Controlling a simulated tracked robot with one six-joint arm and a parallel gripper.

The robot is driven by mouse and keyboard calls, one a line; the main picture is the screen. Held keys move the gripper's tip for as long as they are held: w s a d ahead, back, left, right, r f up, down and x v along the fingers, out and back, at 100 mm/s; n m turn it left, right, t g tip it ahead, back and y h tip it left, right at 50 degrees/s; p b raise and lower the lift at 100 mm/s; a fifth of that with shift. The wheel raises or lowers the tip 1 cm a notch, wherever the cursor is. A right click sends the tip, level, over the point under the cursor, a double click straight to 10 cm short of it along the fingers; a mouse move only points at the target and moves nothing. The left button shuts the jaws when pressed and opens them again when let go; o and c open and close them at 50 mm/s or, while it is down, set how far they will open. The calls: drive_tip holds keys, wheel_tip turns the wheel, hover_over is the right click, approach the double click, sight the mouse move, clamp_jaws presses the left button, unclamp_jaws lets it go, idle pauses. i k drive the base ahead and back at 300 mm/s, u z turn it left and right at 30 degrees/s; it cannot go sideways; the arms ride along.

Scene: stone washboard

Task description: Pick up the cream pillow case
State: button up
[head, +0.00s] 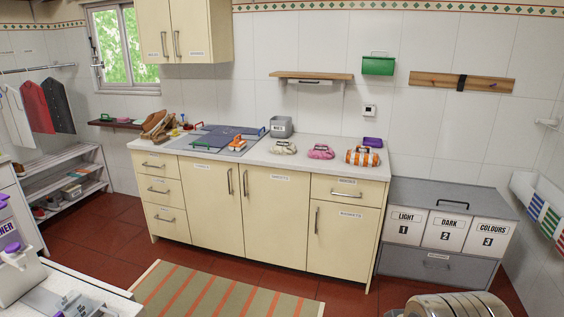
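A small cream bundle of cloth (283,147), which looks like the cream pillow case, lies on the white counter (300,160) in the head view. It sits left of a pink bundle (321,152) and in front of a grey bin (281,127), with a small gap to the pink one. Its fine details are too small to tell. My gripper is not in view.
A striped rug (220,295) covers part of the red floor. A ribbed metal object (455,306) fills the lower right.

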sight(282, 147)
drive_tip(key=u, duration=0.2)
drive_tip(key=i, duration=1.5)
drive_tip(key=u, duration=0.25)
drive_tip(key=i, duration=0.85)
drive_tip(key=u, duration=0.4)
drive_tip(key=i, duration=1.6)
drive_tip(key=u, duration=0.2)
